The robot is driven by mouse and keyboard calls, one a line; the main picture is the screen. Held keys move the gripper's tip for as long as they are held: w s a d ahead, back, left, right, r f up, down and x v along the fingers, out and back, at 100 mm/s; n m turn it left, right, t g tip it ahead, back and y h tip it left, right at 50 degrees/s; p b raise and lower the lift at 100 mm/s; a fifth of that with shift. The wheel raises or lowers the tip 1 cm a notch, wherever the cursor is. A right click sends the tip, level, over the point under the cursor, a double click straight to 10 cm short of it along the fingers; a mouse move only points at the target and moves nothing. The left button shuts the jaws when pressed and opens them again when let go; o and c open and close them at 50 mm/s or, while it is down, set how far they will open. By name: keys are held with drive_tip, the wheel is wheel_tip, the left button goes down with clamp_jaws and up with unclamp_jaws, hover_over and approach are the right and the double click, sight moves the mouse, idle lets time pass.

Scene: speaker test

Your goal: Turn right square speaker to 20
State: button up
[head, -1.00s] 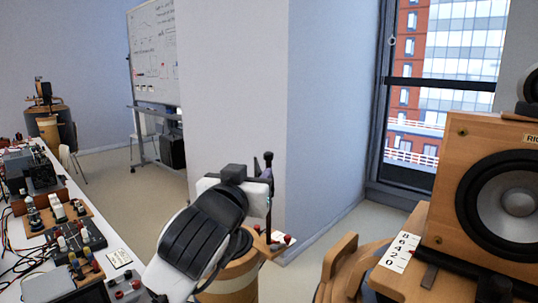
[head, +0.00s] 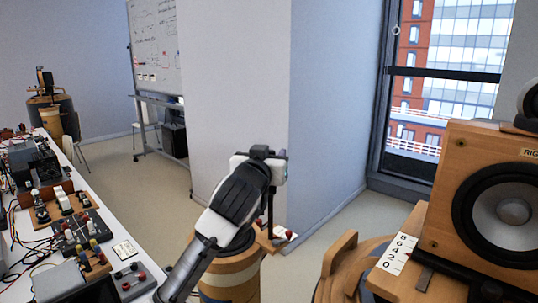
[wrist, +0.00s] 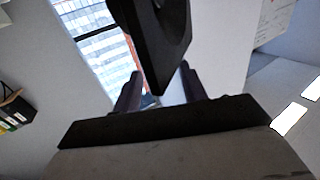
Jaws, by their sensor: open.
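The right square speaker (head: 480,150) is a wooden box with a black round cone, at the right of the head view. Its label reads "RIG" before the frame edge cuts it off. A white number card (head: 398,252) with 8, 6, 4, 2, 0 lies at its left side. A dark bar (head: 428,257) runs along the speaker's lower front edge near the card. My gripper (head: 270,153) is up in the middle of the head view, well left of the speaker.
A long white bench (head: 95,225) with several electronic devices and wires runs down the left. A wooden curved chair-like piece (head: 340,265) stands left of the speaker. A whiteboard (head: 155,45), a wall corner and a window (head: 445,80) are behind.

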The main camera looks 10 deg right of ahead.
clamp_jaws()
drive_tip(key=shift+s+d+n+t+y+b, duration=0.15)
drive_tip(key=shift+n+t+y+b, duration=0.15)
drive_tip(key=shift+n+y, duration=0.35)
drive_tip(key=shift+w+d+n+t+y+b, duration=0.1)
drive_tip(key=shift+d+n+t+y+b, duration=0.2)
drive_tip(key=shift+y, duration=0.55)
drive_tip(key=shift+a+n+t+y, duration=0.2)
drive_tip(key=shift+n+t+y, duration=0.2)
drive_tip(key=shift+n+y, duration=0.9)
drive_tip(key=shift+m, duration=0.25)
unclamp_jaws()
